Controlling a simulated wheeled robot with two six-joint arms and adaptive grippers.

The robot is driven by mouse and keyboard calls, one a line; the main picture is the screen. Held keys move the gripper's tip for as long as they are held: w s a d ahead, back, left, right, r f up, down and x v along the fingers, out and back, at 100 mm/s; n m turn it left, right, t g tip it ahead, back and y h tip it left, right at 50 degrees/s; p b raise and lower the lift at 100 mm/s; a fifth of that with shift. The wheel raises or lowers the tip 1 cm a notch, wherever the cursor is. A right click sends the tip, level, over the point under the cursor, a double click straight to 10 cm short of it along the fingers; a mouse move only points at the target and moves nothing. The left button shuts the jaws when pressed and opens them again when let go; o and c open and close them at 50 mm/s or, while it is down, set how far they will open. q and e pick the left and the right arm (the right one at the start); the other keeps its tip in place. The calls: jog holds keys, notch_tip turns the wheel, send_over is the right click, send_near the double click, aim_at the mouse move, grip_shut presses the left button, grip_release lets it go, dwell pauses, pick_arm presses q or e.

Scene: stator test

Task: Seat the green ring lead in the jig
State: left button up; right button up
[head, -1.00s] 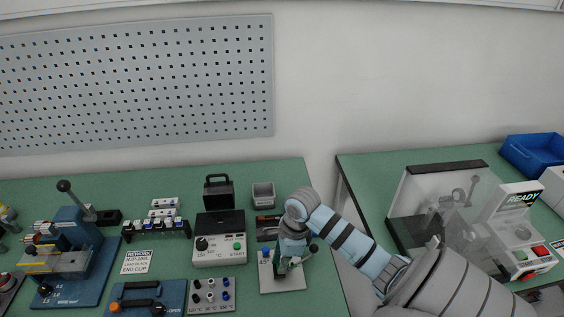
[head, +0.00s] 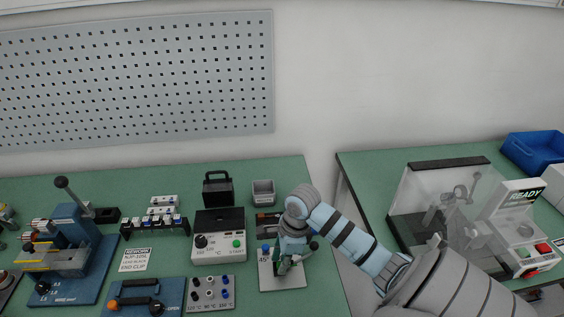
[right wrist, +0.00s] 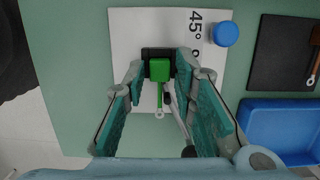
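The green ring lead (right wrist: 160,72) has a square green block and a thin green stem ending in a ring towards the gripper. Its block is at the black jig block (right wrist: 147,54) on a white plate (right wrist: 130,22) marked 45°. I cannot tell whether it is fully down in the jig. My right gripper (right wrist: 160,78) is over the jig, its teal-padded fingers on both sides of the green block with gaps showing, so it looks open. In the head view the right gripper (head: 285,268) hides most of the jig. My left gripper is not in view.
A blue knob (right wrist: 225,33) stands on the plate, right of the jig. A blue tray (right wrist: 285,125) and a dark pad (right wrist: 285,50) lie further right. A START box (head: 218,250) stands left of the jig in the head view. A clear-covered READY tester (head: 522,197) is on the right bench.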

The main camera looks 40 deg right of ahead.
jog(key=shift+o, duration=0.7)
notch_tip(320, 180, up, 12)
jog(key=s+d, duration=0.1)
jog(key=d, duration=0.1)
jog(key=shift+s, duration=0.15)
jog(key=shift+f, duration=0.1)
